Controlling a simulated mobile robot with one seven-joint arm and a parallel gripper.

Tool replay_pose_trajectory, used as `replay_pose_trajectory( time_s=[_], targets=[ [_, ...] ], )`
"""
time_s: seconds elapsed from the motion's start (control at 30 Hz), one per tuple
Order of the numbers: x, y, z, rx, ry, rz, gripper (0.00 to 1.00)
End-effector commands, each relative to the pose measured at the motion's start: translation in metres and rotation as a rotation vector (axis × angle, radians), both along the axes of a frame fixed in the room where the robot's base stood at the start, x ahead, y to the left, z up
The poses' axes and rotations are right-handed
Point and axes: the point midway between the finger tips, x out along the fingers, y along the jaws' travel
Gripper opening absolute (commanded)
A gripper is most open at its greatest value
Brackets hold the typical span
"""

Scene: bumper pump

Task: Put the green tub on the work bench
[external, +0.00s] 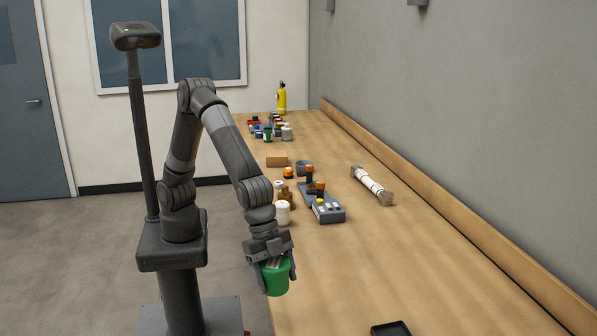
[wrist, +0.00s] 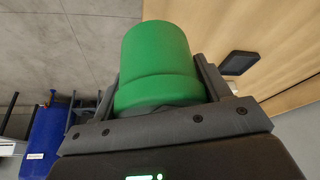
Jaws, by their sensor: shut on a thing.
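The green tub (external: 275,280) is held in my gripper (external: 273,278), whose fingers are shut on its two sides. In the external view the tub is at the near left edge of the work bench (external: 400,260); I cannot tell whether its base touches the wood. In the wrist view the green tub (wrist: 158,65) fills the space between the fingers of my gripper (wrist: 160,85). The wooden bench top (wrist: 285,65) shows to the right there, and grey floor to the left.
A black tray (external: 391,328) lies at the bench's near edge. A yellow cylinder (external: 281,98) stands at the far end. The near middle of the bench is clear.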

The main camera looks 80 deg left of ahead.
Motion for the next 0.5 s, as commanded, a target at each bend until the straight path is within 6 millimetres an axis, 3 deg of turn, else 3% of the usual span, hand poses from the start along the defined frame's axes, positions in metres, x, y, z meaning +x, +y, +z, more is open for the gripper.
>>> replay_pose_trajectory(
  time_s=[0.17,0.5],
  targets=[
    [-0.006,-0.01,-0.002,-0.005,-0.001,-0.025,0.34],
    [0.064,-0.001,-0.045,-0.005,0.002,-0.023,0.34]
  ],
)
